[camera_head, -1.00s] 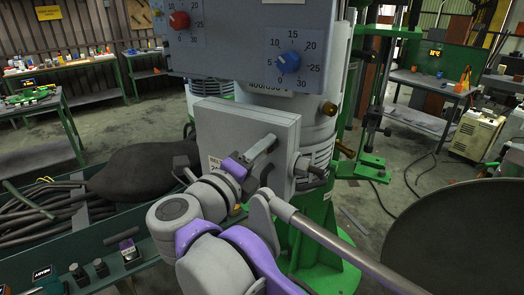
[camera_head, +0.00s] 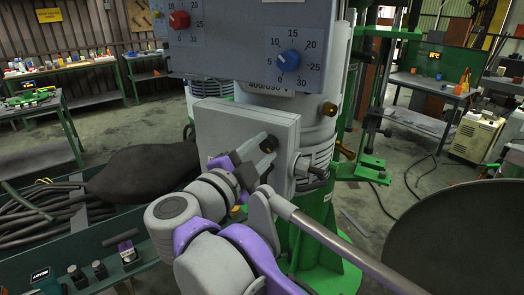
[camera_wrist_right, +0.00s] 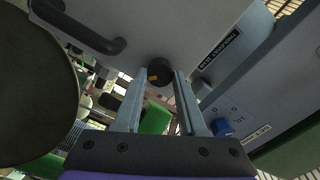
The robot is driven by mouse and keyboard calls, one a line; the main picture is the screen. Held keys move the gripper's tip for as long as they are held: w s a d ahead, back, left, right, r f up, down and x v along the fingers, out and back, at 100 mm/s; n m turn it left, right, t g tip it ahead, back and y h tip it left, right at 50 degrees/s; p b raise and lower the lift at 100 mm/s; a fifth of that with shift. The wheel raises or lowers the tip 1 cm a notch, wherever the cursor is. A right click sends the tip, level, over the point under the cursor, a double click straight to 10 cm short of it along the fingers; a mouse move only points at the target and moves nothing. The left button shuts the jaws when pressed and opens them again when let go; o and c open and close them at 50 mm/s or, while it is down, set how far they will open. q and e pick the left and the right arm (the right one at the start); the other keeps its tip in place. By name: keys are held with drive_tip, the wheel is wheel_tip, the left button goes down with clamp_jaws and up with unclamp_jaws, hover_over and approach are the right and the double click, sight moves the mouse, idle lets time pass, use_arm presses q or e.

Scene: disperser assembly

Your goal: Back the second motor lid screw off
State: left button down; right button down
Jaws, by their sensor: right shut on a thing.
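The motor lid (camera_head: 228,127) is a light grey box cover on the side of the machine, upright below the control panel. A dark round screw head (camera_head: 270,143) shows near its right edge. My right gripper (camera_head: 262,153) reaches up to it from below. In the right wrist view the dark screw (camera_wrist_right: 160,72), with a small yellow mark, sits between the two fingertips of my right gripper (camera_wrist_right: 158,82), which is shut on it. Whether the screw stands clear of the lid cannot be told. My left gripper is not in view.
A control panel with a red knob (camera_head: 180,20) and a blue knob (camera_head: 288,61) hangs just above the lid. A black handle (camera_wrist_right: 92,30) shows near the screw in the wrist view. A large dark disc (camera_head: 450,235) fills the lower right. A teal bin (camera_head: 110,235) with hoses stands left.

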drive_tip(key=shift+n, duration=0.6)
drive_tip(key=shift+c, duration=2.4)
unclamp_jaws()
drive_tip(key=b+v, duration=0.1)
drive_tip(key=v, duration=1)
drive_tip(key=shift+w, duration=0.1)
